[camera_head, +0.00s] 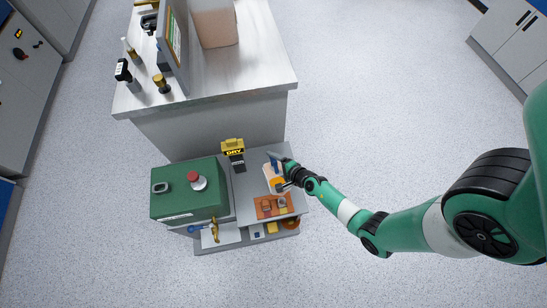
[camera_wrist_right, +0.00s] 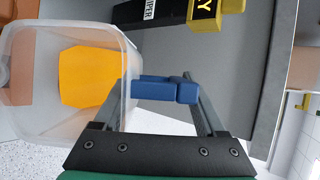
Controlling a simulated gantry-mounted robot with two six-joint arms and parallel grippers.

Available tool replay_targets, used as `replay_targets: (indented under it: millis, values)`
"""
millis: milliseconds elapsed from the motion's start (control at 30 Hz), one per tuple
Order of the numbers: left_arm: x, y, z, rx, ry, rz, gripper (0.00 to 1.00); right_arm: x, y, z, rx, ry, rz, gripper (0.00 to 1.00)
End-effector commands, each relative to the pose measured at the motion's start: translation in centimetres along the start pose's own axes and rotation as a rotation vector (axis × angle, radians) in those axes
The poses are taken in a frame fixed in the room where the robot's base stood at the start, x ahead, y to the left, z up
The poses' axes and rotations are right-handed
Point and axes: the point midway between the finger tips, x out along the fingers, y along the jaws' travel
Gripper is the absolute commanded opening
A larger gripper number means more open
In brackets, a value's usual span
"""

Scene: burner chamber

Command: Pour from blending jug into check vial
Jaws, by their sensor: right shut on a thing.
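The blending jug (camera_wrist_right: 28,125) is a clear plastic vessel with orange contents and a blue handle, filling the left of the right wrist view. In the head view the jug (camera_head: 268,172) is small, over the grey bench top, with orange showing in it. My right gripper (camera_head: 281,169) is shut on its blue handle; in the wrist view the gripper fingers (camera_wrist_right: 165,90) stand either side of the handle. An orange-brown rack (camera_head: 263,210) with small vessels sits just in front of the jug. I cannot tell which vessel is the check vial. My left gripper is out of view.
A green box (camera_head: 187,205) with a red button (camera_head: 196,178) stands left of the jug. A black and yellow block marked DRY (camera_head: 233,149) stands behind. A brass tap (camera_head: 214,229) is at the front. Bare grey bench lies between box and rack.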

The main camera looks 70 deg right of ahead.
Motion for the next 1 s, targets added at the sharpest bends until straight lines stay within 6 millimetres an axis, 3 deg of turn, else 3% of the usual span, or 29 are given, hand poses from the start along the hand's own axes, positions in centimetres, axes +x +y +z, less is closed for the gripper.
replay_targets:
  millis: [1000]
  values:
    - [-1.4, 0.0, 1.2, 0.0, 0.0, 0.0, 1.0, -0.3, 0.3, 0.2, -0.027, -0.001, -0.064, 0.0]
